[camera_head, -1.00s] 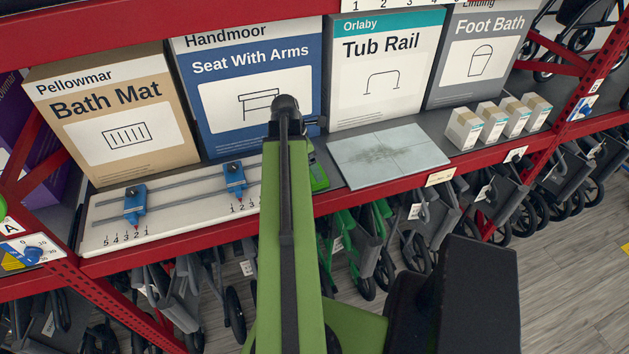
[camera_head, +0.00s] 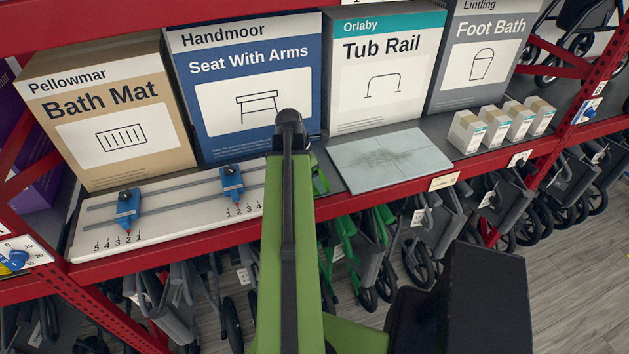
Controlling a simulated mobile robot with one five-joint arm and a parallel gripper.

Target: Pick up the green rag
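My green arm link rises through the middle of the view and ends at a dark joint in front of the blue box. My gripper is not clearly visible; the arm link hides what lies behind it. A small green patch (camera_head: 320,178) with dark parts shows just right of the link, at the shelf's front. I cannot tell whether it is the green rag or part of my own arm. No other rag-like green thing shows on the shelf.
A pale blue tiled panel (camera_head: 390,160) with a dark smudge lies right of the arm. Left is a white board (camera_head: 165,225) with blue sliders on rails. Boxes stand behind, and small cartons (camera_head: 468,131) at right. Folded walkers (camera_head: 420,225) fill the space below the red shelf edge.

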